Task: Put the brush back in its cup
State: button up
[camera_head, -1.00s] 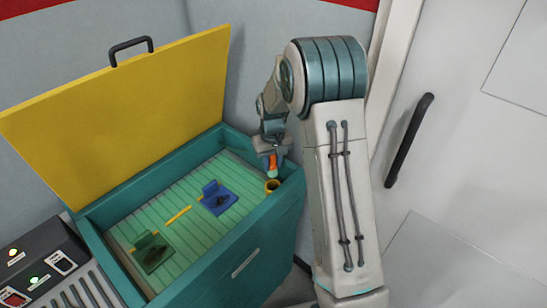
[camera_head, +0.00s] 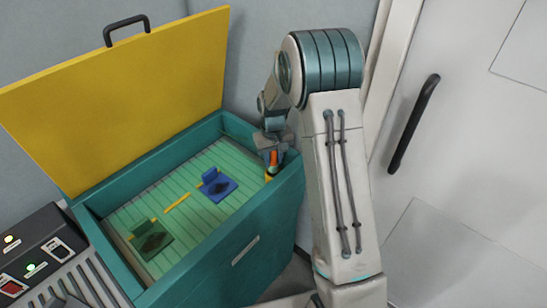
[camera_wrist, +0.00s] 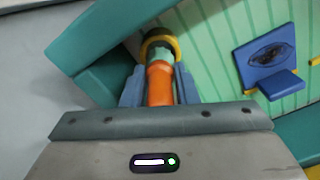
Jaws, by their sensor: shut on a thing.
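The brush has an orange handle (camera_wrist: 159,84) and a pale teal lower part; it also shows in the head view (camera_head: 274,158). My gripper (camera_wrist: 158,92) is shut on the orange handle, with a blue-grey finger on each side. In the head view my gripper (camera_head: 272,152) is at the box's right corner. The cup shows as a yellow ring (camera_wrist: 160,37) in the wrist view, and partly behind the brush in the head view (camera_head: 269,178). The teal end overlaps the ring's opening. How deep it sits inside is hidden.
The teal box (camera_head: 250,225) has a green slatted floor and a raised yellow lid (camera_head: 130,105). On the floor are a blue bracket (camera_head: 217,187), a green bracket (camera_head: 151,238) and a yellow strip (camera_head: 177,203). A control panel (camera_head: 35,255) stands at left.

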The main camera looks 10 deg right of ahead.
aim_at(273, 166)
jog(key=shift+f, duration=0.15)
jog(key=shift+f+b, duration=1.45)
jog(key=shift+f, duration=0.25)
jog(key=o, duration=1.1)
jog(key=shift+c, duration=0.2)
jog(key=shift+r+p, duration=2.9)
jog(key=shift+r, duration=1.95)
